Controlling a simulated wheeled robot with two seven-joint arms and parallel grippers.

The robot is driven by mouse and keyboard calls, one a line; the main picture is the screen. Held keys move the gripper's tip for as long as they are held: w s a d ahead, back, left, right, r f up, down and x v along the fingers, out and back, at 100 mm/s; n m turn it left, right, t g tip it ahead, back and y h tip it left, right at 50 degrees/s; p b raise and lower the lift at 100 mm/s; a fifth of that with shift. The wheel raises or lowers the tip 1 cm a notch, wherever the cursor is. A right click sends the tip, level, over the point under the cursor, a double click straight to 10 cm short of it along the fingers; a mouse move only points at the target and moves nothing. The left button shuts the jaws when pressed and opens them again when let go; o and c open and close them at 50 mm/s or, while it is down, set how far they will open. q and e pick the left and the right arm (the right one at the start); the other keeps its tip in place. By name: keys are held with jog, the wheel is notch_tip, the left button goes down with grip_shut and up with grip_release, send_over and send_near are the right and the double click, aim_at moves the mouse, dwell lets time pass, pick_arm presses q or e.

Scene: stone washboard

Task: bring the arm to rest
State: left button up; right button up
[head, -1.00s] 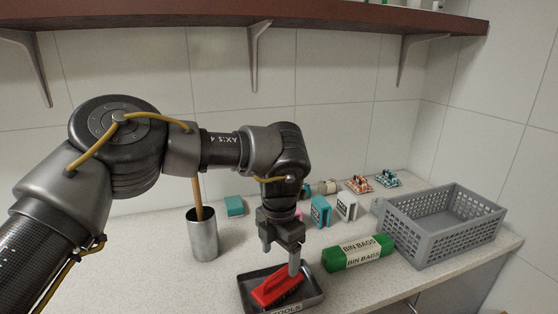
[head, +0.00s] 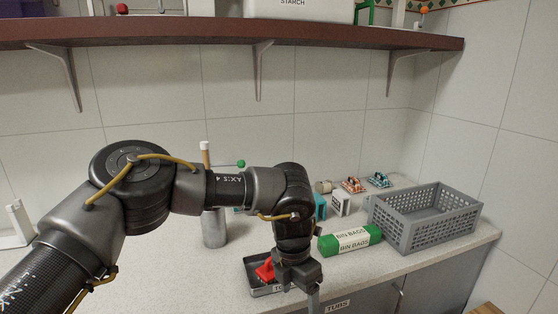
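My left arm comes in from the left, and my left gripper (head: 301,290) points down at the front edge of the counter. Its two fingers look apart, with nothing seen between them. The red brush (head: 265,270) lies in the dark tray (head: 252,265) just left of and behind the gripper. The gripper hides the right part of the tray and some of the brush. My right gripper is not in view.
A green bin-bag roll (head: 350,240) lies right of the gripper, and a grey basket (head: 425,217) stands beyond it. A metal canister (head: 214,228) with a wooden-handled tool stands behind my arm. Small boxes sit at the back. A shelf (head: 220,32) runs above.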

pick_arm(q)
jog(key=s+d+f+g+h, duration=0.2)
jog(key=s+d+f+h, duration=0.4)
jog(key=s+d, duration=0.6)
jog(key=s+d+r+n+t+h, duration=0.2)
jog(key=s+d+r+n+h, duration=0.3)
jog(key=d+n+h, duration=0.3)
jog(key=w+a+n+t+y, duration=0.1)
jog(key=w+a+n+t, duration=0.65)
jog(key=n, duration=0.65)
jog(key=a+f+n+t+y, duration=0.1)
jog(key=a+f+n+y, duration=0.2)
jog(key=a+f+n, duration=0.45)
jog(key=a+f+n+t+y, duration=0.2)
jog(key=a+f+n+y, duration=0.15)
jog(key=a, duration=0.65)
jog(key=s+a+f+n+g+y, duration=0.35)
jog(key=s+a+f+n, duration=0.25)
jog(key=s+a, duration=0.45)
jog(key=s+a+f+n+g+y, duration=0.4)
jog(key=s+a, duration=0.4)
jog(key=a, duration=0.5)
jog(key=s+f+n, duration=0.1)
jog(key=s+f, duration=0.2)
jog(key=f, duration=2.6)
jog(key=s+a+f+g, duration=0.1)
jog(key=s+a+f, duration=0.2)
jog(key=s+f, duration=1.1)
jog(key=shift+s, duration=0.95)
